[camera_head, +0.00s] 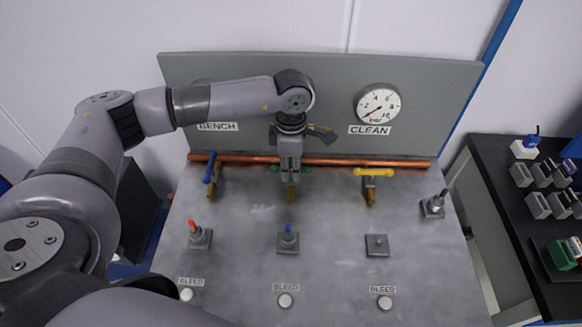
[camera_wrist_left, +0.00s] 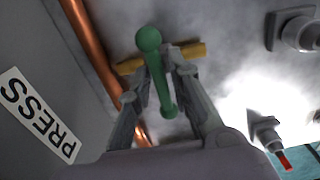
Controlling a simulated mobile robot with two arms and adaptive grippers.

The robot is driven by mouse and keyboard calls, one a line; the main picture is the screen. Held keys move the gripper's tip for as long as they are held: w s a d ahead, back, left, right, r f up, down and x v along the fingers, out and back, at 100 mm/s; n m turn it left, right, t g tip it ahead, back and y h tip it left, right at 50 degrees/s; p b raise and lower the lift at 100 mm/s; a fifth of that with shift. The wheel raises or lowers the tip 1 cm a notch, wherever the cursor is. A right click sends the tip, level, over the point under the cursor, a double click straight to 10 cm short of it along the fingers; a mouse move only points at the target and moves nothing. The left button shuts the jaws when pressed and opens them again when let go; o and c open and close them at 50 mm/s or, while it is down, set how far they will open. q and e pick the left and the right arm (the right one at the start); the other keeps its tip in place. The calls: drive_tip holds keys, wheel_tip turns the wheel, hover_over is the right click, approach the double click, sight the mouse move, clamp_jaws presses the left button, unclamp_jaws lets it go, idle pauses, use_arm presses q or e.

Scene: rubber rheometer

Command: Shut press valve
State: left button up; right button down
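The press valve has a green handle (camera_head: 275,169), mostly hidden behind my left gripper (camera_head: 290,180) in the head view. The handle lies crosswise to its brass body (camera_head: 291,195), roughly along the copper pipe. In the left wrist view the green handle (camera_wrist_left: 167,108), with a round knob at one end, runs between the two fingers of my left gripper (camera_wrist_left: 162,66). The fingers are drawn in close on both sides and appear shut on it. The brass body (camera_wrist_left: 190,50) shows behind the fingers. A PRESS label (camera_wrist_left: 38,113) is at the left. My right gripper is not in view.
A blue valve handle (camera_head: 210,168) stands left, nearly along its body, and a yellow handle (camera_head: 374,172) lies crosswise at right. The copper pipe (camera_head: 340,161) runs behind. Small red-tipped (camera_head: 195,228) and blue-tipped (camera_head: 288,230) fittings stand in front. A gauge (camera_head: 378,104) is on the back panel.

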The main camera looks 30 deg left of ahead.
sight(291, 168)
use_arm(q)
drive_tip(key=shift+o, duration=1)
wheel_tip(291, 168, up, 12)
drive_tip(key=shift+f, duration=0.1)
